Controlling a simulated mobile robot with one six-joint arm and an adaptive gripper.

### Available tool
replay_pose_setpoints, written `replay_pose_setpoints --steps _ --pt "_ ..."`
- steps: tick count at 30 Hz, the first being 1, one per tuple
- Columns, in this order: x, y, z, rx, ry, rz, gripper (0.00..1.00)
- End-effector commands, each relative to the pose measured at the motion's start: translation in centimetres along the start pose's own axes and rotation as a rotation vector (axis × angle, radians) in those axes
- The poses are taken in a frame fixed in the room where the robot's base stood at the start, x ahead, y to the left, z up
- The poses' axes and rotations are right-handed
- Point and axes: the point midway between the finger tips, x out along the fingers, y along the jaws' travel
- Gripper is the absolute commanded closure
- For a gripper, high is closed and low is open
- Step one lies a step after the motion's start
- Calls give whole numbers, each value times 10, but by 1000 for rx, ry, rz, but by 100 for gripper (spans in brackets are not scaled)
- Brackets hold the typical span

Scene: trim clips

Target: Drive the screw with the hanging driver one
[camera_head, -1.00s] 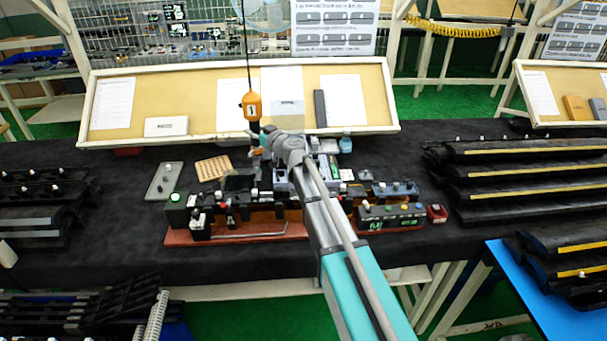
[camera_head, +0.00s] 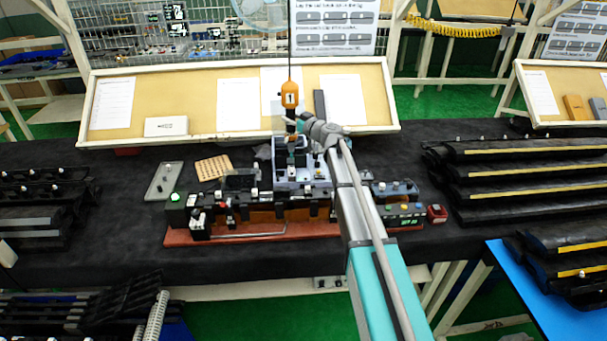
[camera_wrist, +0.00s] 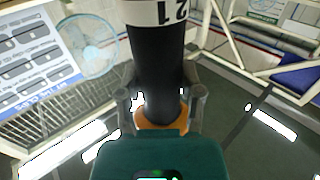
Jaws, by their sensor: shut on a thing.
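The hanging driver one (camera_head: 290,95) has an orange top marked "1", a black lower body and a cable running up out of view. My gripper (camera_head: 298,127) is closed around its black body, just below the orange part. The driver hangs upright above the grey fixture (camera_head: 300,172) on the bench. I cannot make out the screw or the driver's tip.
A red-based assembly rig (camera_head: 270,230) with several black blocks lies in front. A control box (camera_head: 405,213) with coloured buttons and a red button box (camera_head: 437,213) are at its right. A perforated tan block (camera_head: 213,168) and a grey tray (camera_head: 165,181) are left. Black racks (camera_head: 530,175) stand right.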

Motion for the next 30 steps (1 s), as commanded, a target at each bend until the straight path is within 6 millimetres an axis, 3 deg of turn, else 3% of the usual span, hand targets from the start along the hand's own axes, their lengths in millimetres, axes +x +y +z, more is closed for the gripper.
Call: replay_pose_setpoints --steps 18,30 --pt "0 -2 48 -2 -1 -2 100" --pt "0 -2 63 -2 -1 -2 100"
